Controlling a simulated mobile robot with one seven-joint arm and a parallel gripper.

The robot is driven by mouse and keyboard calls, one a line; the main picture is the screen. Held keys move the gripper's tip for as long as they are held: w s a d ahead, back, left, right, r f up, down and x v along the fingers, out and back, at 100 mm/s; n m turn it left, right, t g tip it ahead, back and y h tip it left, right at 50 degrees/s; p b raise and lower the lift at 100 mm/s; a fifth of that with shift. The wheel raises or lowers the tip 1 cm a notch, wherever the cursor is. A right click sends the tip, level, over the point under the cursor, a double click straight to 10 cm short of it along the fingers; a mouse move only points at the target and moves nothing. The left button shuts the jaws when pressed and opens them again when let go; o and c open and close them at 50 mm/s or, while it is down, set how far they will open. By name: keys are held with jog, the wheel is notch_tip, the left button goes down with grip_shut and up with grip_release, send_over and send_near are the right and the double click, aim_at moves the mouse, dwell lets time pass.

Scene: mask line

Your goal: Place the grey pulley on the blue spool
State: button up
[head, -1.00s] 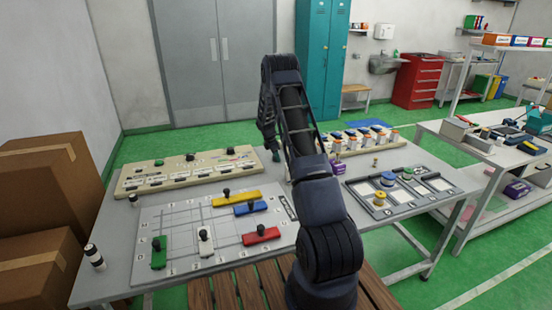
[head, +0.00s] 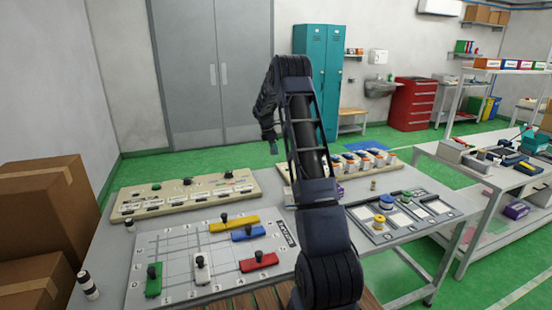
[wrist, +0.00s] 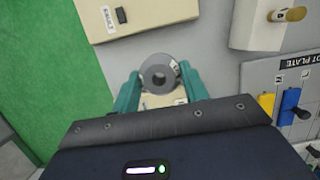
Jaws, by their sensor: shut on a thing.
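The grey pulley (wrist: 160,74) is a round grey ring with a dark centre hole. In the wrist view it sits between the teal fingers of my gripper (wrist: 160,86), which is shut on it. In the head view my gripper (head: 270,138) hangs in the air beyond and above the far side of the table; the pulley is too small to make out there. The blue spool (head: 388,201) stands in the grey tray (head: 440,222) on the right of the table, to the right of my arm and well apart from my gripper.
A yellow piece (head: 379,219) stands beside the blue spool. A cream board (head: 185,197) lies at the back left, a grid plate with coloured sliders (head: 180,245) in front. A rack of white and orange pieces (head: 372,160) stands behind the tray.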

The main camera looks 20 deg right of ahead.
jog(key=s+d+r, duration=0.1)
jog(key=s+d, duration=0.2)
jog(key=d, duration=0.5)
jog(key=s+d+r, duration=0.2)
jog(key=s+d, duration=0.2)
jog(key=d, duration=0.3)
notch_tip(320, 180, up, 4)
jog(key=f+m, duration=0.1)
jog(key=m, duration=0.1)
send_over(389, 198)
jog(key=a, duration=0.1)
jog(key=shift+g, duration=0.3)
notch_tip(389, 198, down, 19)
jog(key=shift+w+a+r, duration=0.1)
jog(key=o, duration=1)
